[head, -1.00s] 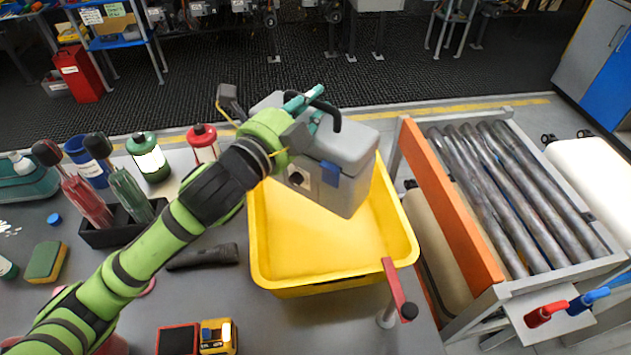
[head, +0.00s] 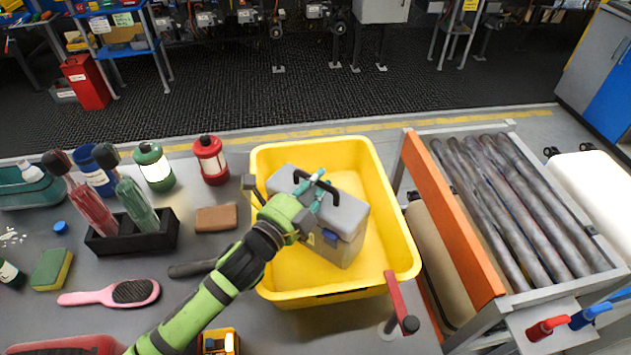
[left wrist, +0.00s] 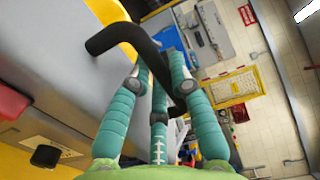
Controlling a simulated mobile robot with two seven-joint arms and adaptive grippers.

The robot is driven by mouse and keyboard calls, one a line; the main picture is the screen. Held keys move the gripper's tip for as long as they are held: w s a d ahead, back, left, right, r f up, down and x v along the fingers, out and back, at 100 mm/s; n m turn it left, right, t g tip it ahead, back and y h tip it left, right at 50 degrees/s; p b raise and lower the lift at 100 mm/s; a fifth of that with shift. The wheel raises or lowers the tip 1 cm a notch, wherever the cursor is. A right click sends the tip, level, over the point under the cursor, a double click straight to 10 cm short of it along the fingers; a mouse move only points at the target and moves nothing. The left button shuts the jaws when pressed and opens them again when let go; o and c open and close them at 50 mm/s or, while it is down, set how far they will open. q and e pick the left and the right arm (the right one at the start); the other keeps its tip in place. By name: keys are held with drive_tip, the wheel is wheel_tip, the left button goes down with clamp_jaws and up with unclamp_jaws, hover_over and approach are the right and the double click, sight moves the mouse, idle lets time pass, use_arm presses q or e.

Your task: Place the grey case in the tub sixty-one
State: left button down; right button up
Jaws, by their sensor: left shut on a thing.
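The grey case (head: 347,222) has a black handle and a blue latch. It is inside the yellow tub (head: 396,240), towards the back middle; whether it touches the tub floor I cannot tell. My left gripper (head: 315,188) is above the case, shut on its handle. In the left wrist view the teal fingers (left wrist: 160,85) close around the black handle (left wrist: 125,38), with the case's grey side (left wrist: 60,75) at the left. No number shows on the tub. My right gripper is not in view.
A red-handled clamp (head: 398,300) stands at the tub's front right corner. A roller conveyor (head: 500,200) with an orange side rail (head: 452,220) lies to the right. Left of the tub are a brown block (head: 216,218), a red lantern (head: 210,160) and a pink hairbrush (head: 110,293).

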use_arm(q)
drive_tip(key=shift+r, duration=0.15)
drive_tip(key=c, duration=1.1)
unclamp_jaws()
drive_tip(key=shift+f, duration=0.3)
drive_tip(key=shift+c, duration=0.2)
drive_tip(key=shift+s+r, duration=0.15)
drive_tip(key=b+v, duration=0.3)
drive_tip(key=v, duration=0.9)
